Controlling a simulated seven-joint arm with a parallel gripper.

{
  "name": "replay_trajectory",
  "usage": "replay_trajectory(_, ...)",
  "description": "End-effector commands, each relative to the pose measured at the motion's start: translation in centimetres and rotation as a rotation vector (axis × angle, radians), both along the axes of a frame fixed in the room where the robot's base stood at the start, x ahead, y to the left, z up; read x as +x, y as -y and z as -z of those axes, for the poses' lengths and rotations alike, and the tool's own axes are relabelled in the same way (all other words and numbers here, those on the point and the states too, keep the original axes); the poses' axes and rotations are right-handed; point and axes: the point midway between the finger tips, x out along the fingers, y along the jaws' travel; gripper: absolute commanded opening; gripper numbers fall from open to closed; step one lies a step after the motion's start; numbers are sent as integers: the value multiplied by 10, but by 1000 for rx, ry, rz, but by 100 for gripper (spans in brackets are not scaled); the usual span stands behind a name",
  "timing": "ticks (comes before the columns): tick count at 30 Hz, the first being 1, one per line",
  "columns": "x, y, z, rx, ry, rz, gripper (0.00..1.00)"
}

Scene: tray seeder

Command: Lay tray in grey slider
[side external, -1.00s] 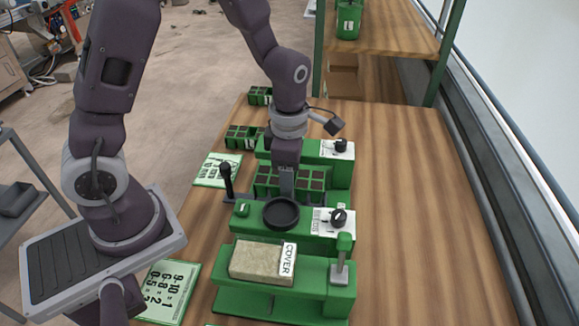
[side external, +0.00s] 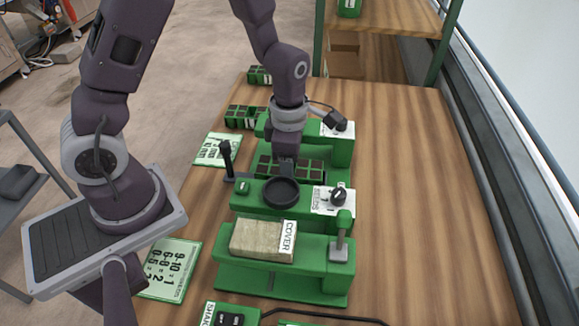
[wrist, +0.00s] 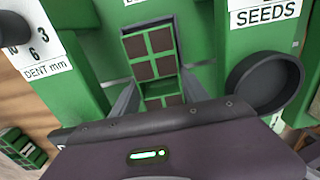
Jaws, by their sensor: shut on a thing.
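The green seed tray (side external: 312,172) with dark square cells is low between two green machine stations. The wrist view shows it (wrist: 158,54) lying between my fingers. My gripper (side external: 286,168) points down and is shut on the tray.
A station with a black round cup (side external: 281,191) stands just in front of the tray. A tan block (side external: 262,239) marked COVER lies on the station nearest the camera. Other green trays (side external: 244,116) sit behind at the left. The table's right side is clear.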

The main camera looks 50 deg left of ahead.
Motion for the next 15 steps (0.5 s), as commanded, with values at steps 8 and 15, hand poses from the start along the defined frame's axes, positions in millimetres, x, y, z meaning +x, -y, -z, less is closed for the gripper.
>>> replay_trajectory(8, 0, 0, 0, 0, 0, 1, 74)
replay_trajectory(15, 0, 0, 0, 0, 0, 1, 78)
